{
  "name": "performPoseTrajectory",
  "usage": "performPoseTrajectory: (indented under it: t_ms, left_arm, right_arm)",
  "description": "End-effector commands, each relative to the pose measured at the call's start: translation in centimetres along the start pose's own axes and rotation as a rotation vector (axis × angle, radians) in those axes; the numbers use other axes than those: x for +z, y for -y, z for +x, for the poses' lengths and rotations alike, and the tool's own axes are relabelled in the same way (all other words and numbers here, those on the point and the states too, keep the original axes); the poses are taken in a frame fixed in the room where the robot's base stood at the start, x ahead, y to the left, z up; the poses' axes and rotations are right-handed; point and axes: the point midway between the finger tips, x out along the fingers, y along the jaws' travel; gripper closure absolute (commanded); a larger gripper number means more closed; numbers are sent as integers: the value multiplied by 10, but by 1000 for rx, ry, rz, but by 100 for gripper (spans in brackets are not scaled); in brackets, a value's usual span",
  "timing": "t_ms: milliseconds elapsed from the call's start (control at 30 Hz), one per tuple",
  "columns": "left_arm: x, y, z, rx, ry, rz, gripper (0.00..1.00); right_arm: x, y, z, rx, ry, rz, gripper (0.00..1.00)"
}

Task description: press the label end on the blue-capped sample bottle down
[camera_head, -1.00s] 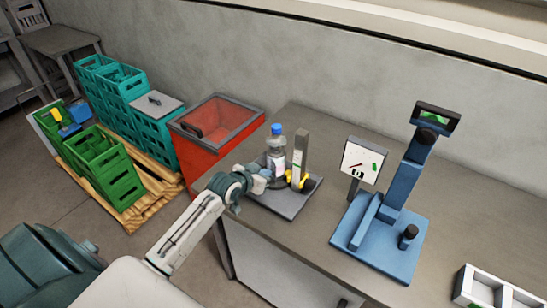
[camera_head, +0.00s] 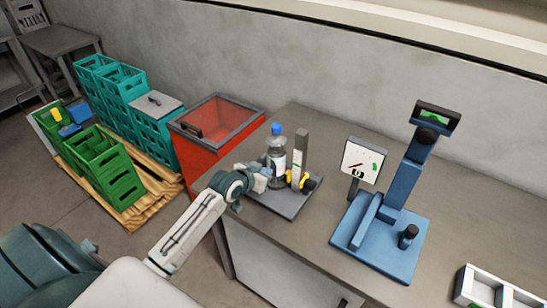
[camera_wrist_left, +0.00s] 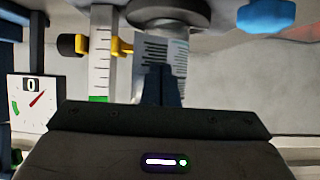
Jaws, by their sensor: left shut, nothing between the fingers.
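The blue-capped sample bottle (camera_head: 276,154) stands upright on a grey base plate (camera_head: 284,204), beside a post with a scale (camera_head: 301,150). A white label with dark print shows on its side. My left gripper (camera_head: 264,178) is shut and empty, low at the front left of the bottle. In the left wrist view the shut fingers (camera_wrist_left: 160,84) reach the striped label (camera_wrist_left: 165,52); whether they press on it I cannot tell. The blue cap (camera_wrist_left: 266,15) is at the top right there. My right gripper is not in view.
Yellow-and-black clamps (camera_head: 302,181) sit by the post's foot. A dial gauge (camera_head: 362,161) and a blue stand (camera_head: 380,240) are to the right. A red bin (camera_head: 214,130) is left of the table. A white tray (camera_head: 490,290) lies at bottom right.

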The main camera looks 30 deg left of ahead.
Motion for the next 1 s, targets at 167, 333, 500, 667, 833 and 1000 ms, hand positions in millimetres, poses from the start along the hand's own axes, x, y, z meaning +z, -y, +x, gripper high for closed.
performPoseTrajectory:
  t_ms: [167,333,500,667,833,1000]
  left_arm:
    - [-1,0,2,0,0,0,100]
    - [-2,0,4,0,-1,0,100]
    - [-4,0,6,0,-1,0,100]
    - [-4,0,7,0,-1,-1,100]
    - [-4,0,7,0,0,0,100]
    - [-4,0,7,0,0,0,100]
  right_arm:
    - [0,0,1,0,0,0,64]
    - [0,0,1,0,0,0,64]
    - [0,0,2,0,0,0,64]
    - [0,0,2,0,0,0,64]
    - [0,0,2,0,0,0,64]
    - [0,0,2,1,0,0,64]
